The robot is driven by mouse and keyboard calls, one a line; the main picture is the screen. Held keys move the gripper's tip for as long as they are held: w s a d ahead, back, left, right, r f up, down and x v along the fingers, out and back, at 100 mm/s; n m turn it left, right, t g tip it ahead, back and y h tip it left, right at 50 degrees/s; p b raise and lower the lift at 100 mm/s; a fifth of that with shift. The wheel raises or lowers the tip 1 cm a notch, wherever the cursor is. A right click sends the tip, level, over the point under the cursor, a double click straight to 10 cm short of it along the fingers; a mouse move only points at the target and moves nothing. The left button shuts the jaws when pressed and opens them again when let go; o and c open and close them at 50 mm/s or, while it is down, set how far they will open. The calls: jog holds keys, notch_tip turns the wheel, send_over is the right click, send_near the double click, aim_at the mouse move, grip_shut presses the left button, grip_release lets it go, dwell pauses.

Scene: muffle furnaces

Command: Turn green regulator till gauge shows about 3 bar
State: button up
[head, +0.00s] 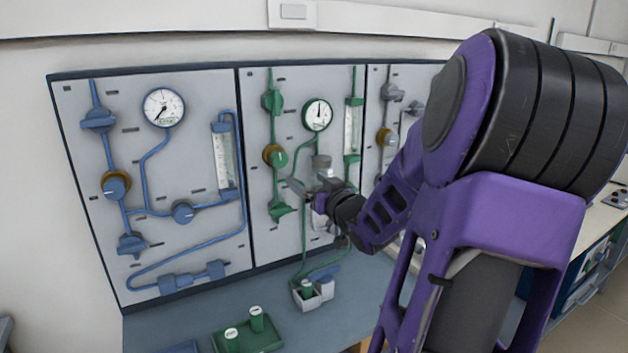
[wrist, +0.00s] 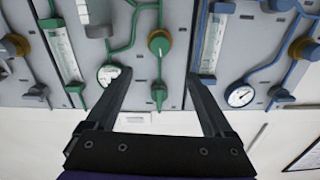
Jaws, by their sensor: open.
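The green regulator (head: 279,159) is a round green knob on a brass body, on the left pipe of the middle panel. It also shows in the wrist view (wrist: 159,44), where the picture is upside down. The green line's gauge (head: 317,115) is a white dial at the upper right of the regulator; its needle points roughly straight up, and the numbers are too small to read. The gauge shows in the wrist view (wrist: 112,74) too, partly behind a finger. My gripper (head: 308,180) is open and empty, in front of the panel, at the regulator's lower right. In the wrist view its fingers (wrist: 160,75) point toward the panel, apart from the knob.
A blue panel (head: 76,125) with its own gauge (head: 163,107) and knobs stands to the left, a grey one (head: 377,85) to the right. Green valves (head: 272,98) sit above and below the regulator. A green tray (head: 270,340) with green-bodied pieces lies on the bench.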

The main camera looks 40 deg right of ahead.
aim_at(281, 160)
jog(key=shift+v, duration=1.2)
jog(key=shift+w+f, duration=0.15)
dwell(0.4)
jog(key=shift+a+f+p, duration=0.1)
jog(key=shift+f+p, duration=0.05)
jog(key=shift+p, duration=0.4)
jog(key=shift+r, duration=0.3)
jog(key=x, duration=1.7)
